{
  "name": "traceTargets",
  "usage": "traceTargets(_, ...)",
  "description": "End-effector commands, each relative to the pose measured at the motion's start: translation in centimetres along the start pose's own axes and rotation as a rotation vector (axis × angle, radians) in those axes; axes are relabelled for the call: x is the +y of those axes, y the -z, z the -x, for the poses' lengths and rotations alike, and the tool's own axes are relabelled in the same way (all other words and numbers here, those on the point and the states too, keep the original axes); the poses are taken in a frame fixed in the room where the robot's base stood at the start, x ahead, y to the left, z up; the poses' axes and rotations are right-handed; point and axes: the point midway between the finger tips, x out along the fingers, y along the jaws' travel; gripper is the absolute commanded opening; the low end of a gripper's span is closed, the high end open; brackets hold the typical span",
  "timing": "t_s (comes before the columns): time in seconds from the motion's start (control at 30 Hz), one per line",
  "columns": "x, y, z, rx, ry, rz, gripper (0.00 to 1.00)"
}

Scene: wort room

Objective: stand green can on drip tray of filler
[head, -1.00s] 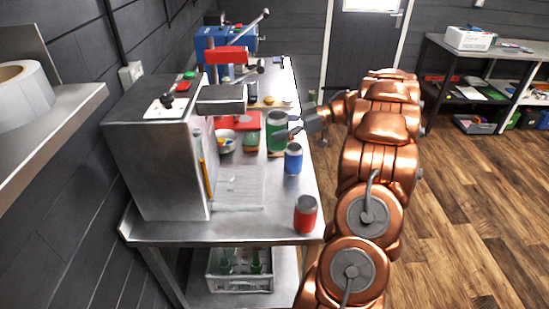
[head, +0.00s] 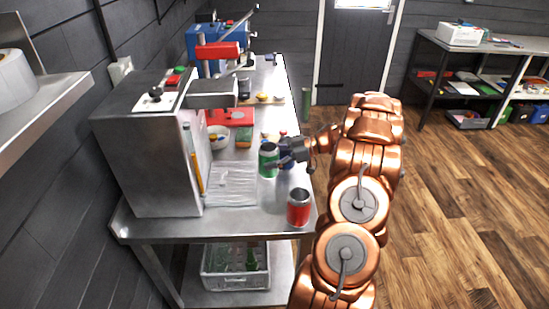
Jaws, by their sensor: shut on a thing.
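The green can (head: 268,161) is upright in the head view, at the near end of my gripper (head: 279,158), which is shut on it. The can is just beyond and right of the drip tray (head: 232,188), apart from it in the picture. I cannot tell whether its base touches the bench. The drip tray is a pale ribbed plate at the foot of the filler (head: 150,150), a grey steel box, and is bare. My gripper's fingers are small here and partly hidden behind the can.
A red can (head: 299,207) stands at the bench's near right corner. A bowl (head: 218,138) is behind the tray. A crate of bottles (head: 236,268) sits on the lower shelf.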

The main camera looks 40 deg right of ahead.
Motion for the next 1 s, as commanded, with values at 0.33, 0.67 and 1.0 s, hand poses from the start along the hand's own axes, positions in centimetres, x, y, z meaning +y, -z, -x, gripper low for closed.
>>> traceTargets(0.33,0.0,0.7,-2.8,-0.001,0.002,0.002,0.44)
traceTargets(0.67,-0.1,1.4,-5.4,0.001,0.003,0.000,0.44)
traceTargets(1.0,0.0,2.0,-8.0,0.000,0.002,0.001,0.44)
